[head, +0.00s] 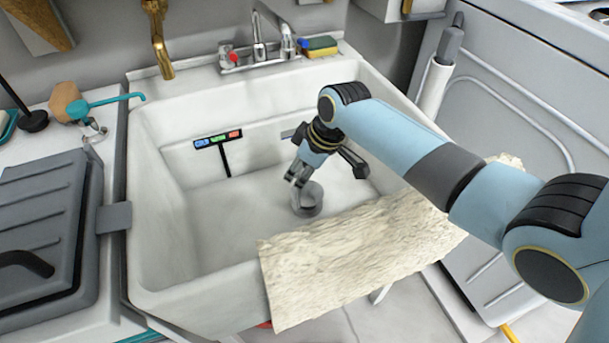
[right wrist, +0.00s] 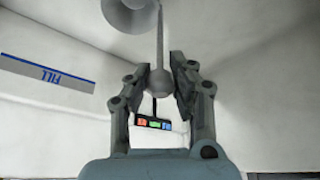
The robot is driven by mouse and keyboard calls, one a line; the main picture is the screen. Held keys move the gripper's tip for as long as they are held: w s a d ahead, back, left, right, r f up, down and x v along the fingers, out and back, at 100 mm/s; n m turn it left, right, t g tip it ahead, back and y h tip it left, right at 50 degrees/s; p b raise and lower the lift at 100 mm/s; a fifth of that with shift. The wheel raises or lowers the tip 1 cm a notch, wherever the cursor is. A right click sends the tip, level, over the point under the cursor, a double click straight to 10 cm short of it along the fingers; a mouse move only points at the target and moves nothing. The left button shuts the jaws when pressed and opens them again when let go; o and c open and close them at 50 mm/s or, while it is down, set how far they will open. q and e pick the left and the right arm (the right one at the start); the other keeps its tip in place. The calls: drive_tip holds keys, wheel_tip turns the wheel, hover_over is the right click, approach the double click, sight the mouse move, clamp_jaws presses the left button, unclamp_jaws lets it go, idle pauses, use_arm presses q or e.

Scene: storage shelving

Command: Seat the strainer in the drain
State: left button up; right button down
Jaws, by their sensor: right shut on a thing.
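My right gripper (head: 294,181) reaches down into the white sink (head: 195,262). In the right wrist view its two fingers (right wrist: 160,66) are shut on the strainer, around its grey round knob (right wrist: 160,82). A thin stem runs up the picture from the knob. Just past the fingertips in the head view is a grey round metal piece (head: 308,201), low over the sink floor. A grey flared round piece (right wrist: 132,14) shows at the top of the wrist view. I cannot tell where strainer ends and drain begins, nor whether they touch. My left gripper is not in view.
A cream cloth (head: 350,258) hangs over the front rim, under my right arm. A faucet (head: 259,45) and a sponge (head: 320,46) are at the back. A small coloured label strip (head: 218,139) is on the inner wall. The left part of the basin is clear.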

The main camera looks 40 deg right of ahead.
drive_tip(key=shift+f+b, duration=0.35)
drive_tip(key=shift+f, duration=0.2)
idle(0.4)
drive_tip(key=c, duration=1.1)
unclamp_jaws()
